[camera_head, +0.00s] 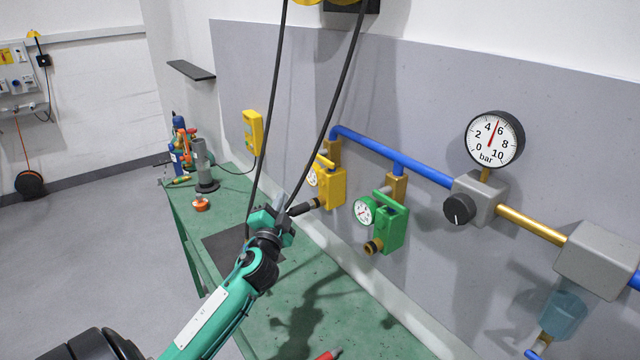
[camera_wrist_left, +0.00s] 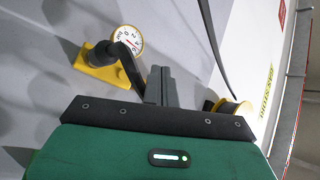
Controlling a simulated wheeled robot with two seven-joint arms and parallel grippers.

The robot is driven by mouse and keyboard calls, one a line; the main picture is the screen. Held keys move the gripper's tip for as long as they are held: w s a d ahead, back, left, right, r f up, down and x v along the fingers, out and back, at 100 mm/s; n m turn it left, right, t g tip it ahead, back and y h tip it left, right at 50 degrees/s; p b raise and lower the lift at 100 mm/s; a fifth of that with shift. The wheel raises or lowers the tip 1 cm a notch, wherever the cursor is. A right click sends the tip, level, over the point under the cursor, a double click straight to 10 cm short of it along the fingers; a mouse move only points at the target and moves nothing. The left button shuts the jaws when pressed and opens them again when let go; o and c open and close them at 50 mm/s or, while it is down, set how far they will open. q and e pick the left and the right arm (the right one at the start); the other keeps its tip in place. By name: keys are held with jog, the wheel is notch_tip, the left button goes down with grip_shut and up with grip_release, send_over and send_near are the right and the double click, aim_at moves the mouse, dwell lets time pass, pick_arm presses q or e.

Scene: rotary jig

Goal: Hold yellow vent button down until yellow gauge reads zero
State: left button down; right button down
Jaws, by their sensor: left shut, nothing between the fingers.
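The yellow valve block (camera_head: 331,188) is mounted on the grey wall panel below the blue pipe. Its small white gauge (camera_head: 312,178) is partly hidden by a black hose in the head view. In the left wrist view the gauge (camera_wrist_left: 128,42) faces me with a red needle, too small to read surely, beside the yellow block (camera_wrist_left: 122,75). I cannot make out the vent button. My left gripper (camera_head: 279,202) is shut and empty, left of the yellow block and apart from it. Its closed fingers (camera_wrist_left: 161,76) show in the wrist view. My right gripper is out of view.
A green valve block (camera_head: 390,228) with its own gauge sits right of the yellow one. Black hoses (camera_head: 338,95) hang in front of the panel. A large bar gauge (camera_head: 494,139) and black knob (camera_head: 459,209) are further right. The green bench (camera_head: 345,308) lies below.

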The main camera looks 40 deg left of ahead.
pick_arm(q)
jog(key=w, duration=0.2)
jog(key=w+d, duration=0.1)
jog(key=w, duration=0.3)
jog(key=shift+w+d+f, duration=0.1)
jog(key=shift+w+d, duration=0.1)
jog(key=shift+d, duration=0.2)
jog(key=shift+w+d+b, duration=0.25)
jog(key=shift+w+b, duration=0.1)
jog(key=shift+w, duration=0.5)
jog(key=shift+w, duration=0.15)
dwell(0.9)
jog(key=shift+w+d, duration=0.15)
jog(key=shift+w, duration=0.15)
jog(key=shift+w+d+b, duration=0.1)
jog(key=shift+w+b, duration=0.2)
dwell(2.0)
jog(key=shift+s+a, duration=0.2)
jog(key=shift+s, duration=0.55)
jog(key=shift+s+a+p, duration=0.1)
jog(key=shift+s+a, duration=0.15)
jog(key=shift+s, duration=0.55)
jog(key=shift+s+a+p, duration=0.1)
jog(key=shift+s+a, duration=0.1)
jog(key=shift+s, duration=0.6)
jog(key=shift+s+a+p, duration=0.1)
jog(key=shift+s+a, duration=0.15)
jog(key=shift+s, duration=0.55)
